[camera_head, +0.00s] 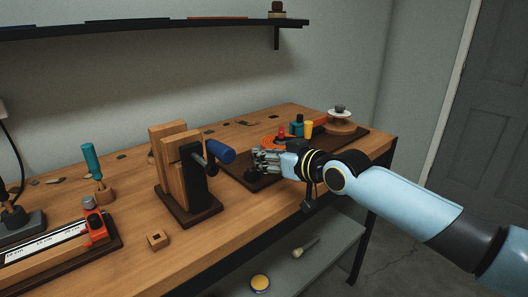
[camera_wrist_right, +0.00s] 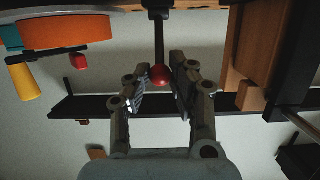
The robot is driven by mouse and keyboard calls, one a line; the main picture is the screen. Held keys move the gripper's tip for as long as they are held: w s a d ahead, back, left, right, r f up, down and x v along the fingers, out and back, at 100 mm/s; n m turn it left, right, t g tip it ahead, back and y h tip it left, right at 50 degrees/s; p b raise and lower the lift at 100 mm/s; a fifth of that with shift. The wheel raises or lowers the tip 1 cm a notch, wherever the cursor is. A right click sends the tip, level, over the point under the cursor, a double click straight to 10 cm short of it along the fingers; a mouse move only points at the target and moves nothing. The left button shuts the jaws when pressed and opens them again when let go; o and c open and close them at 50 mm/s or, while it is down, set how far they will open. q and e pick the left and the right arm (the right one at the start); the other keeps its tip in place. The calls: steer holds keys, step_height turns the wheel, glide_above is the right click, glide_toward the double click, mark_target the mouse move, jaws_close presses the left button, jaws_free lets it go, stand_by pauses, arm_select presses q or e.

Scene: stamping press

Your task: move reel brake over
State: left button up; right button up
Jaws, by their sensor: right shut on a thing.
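The reel brake seems to be a dark lever (camera_wrist_right: 159,38) tipped with a red ball knob (camera_wrist_right: 160,76) in the right wrist view. My right gripper (camera_wrist_right: 160,82) has its two fingers on either side of the knob and is shut on it. In the head view my right gripper (camera_head: 262,160) is low over the dark board at the right part of the bench. There its fingers hide the knob and most of the lever. My left gripper is not in view.

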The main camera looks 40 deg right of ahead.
steer(key=shift+s+f, duration=0.1)
steer(key=shift+f, duration=0.05)
steer(key=shift+s+f, duration=0.7)
steer(key=shift+f, duration=0.05)
steer(key=o, duration=0.9)
steer(key=shift+r, duration=0.1)
steer(key=shift+o, duration=0.2)
steer(key=shift+s, duration=0.15)
steer(key=v, duration=1.1)
steer(key=shift+s+r, duration=0.15)
steer(key=shift+s, duration=0.2)
